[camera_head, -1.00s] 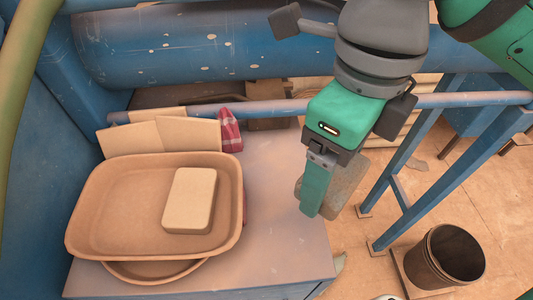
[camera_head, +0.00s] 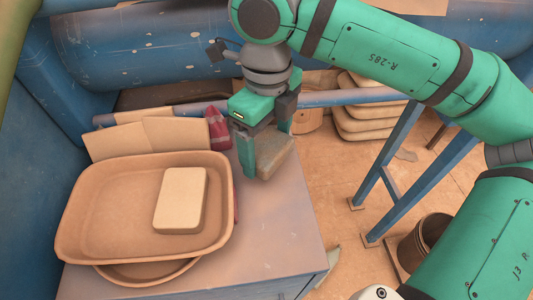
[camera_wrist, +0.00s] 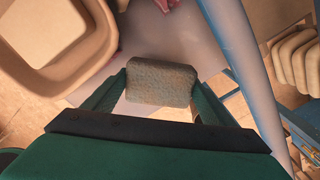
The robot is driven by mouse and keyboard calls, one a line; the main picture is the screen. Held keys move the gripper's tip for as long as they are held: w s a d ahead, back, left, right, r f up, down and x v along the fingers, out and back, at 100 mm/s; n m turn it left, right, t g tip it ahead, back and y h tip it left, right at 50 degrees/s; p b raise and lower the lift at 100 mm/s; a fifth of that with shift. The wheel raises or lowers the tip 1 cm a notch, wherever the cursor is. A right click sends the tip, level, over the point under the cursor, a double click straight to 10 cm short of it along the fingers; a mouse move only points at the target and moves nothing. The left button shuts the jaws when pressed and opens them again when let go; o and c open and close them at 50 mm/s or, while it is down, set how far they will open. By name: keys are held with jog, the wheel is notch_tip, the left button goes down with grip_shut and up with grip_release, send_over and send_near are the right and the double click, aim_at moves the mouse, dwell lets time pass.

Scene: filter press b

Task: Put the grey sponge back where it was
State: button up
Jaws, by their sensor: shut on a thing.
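The grey sponge (camera_head: 275,153) is a worn, grey-brown block. It also shows in the wrist view (camera_wrist: 160,82), between the two green fingers. My gripper (camera_head: 262,158) is shut on it, one finger on each side, and holds it near the back right of the grey cabinet top (camera_head: 265,220). In the head view the near finger hides part of the sponge. Whether the sponge touches the cabinet top I cannot tell.
A tan tray (camera_head: 75,222) holding a cream block (camera_head: 180,199) rests on another dish (camera_head: 150,272) at left. Cream boards (camera_head: 175,134) and a red checked cloth (camera_head: 217,130) are behind. A blue rail (camera_head: 350,97) runs behind; a bucket (camera_head: 420,245) stands at right. The cabinet's front right is clear.

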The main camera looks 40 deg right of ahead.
aim_at(267, 156)
jog(key=shift+w+f, duration=0.2)
jog(key=shift+f, duration=1.45)
jog(key=shift+f, duration=0.1)
jog(key=o, duration=0.9)
jog(key=shift+o, duration=0.2)
jog(key=shift+s+d, duration=0.1)
notch_tip(267, 156, up, 12)
jog(key=shift+r, duration=0.1)
jog(key=shift+w, duration=0.2)
